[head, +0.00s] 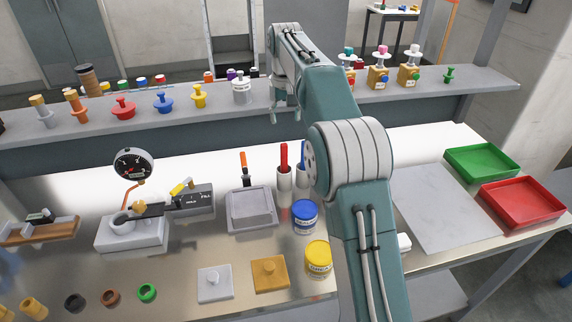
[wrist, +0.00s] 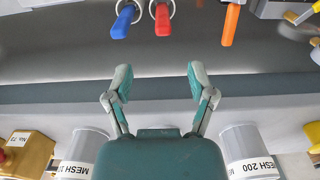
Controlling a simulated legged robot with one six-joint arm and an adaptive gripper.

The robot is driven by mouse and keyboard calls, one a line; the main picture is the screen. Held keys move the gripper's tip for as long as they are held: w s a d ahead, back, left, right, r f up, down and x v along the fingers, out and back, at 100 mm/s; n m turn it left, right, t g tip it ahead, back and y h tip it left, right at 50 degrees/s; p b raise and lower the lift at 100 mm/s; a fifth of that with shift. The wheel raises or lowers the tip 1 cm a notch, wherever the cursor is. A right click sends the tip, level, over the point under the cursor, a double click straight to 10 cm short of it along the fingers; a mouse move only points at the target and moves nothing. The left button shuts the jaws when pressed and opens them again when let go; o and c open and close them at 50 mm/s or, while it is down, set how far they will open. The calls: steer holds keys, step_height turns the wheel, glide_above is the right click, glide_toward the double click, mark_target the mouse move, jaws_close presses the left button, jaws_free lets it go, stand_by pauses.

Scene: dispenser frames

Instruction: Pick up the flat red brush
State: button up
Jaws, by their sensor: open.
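The red brush (head: 284,158) stands upright, handle up, in a white cup (head: 284,180) on the bench. Its lower end is hidden in the cup, so I cannot see whether it is flat. In the wrist view the red handle (wrist: 162,19) is at the top, between a blue handle (wrist: 123,21) and an orange one (wrist: 231,24). My gripper (wrist: 157,82) is open and empty, its fingers apart from the red handle. In the head view my gripper (head: 284,116) is by the raised shelf, behind and above the brush.
A blue handle (head: 302,152) stands right of the red brush, partly behind my arm. An orange handle (head: 243,162) stands left, behind a grey tray (head: 232,217). Blue (head: 305,220) and yellow (head: 318,262) jars stand in front. The raised shelf (head: 330,98) holds several stoppers.

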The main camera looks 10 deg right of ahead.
mark_target(284, 143)
steer(key=shift+w+a+f, duration=0.15)
steer(key=shift+a+f, duration=0.05)
steer(key=shift+f, duration=0.1)
steer(key=f, duration=0.4)
steer(key=shift+a+f, duration=0.25)
steer(key=shift+f, duration=0.05)
steer(key=shift+d+f, duration=0.25)
steer(key=shift+f, duration=0.4)
step_height(284, 143, down, 5)
steer(key=shift+r, duration=0.1)
jaws_close()
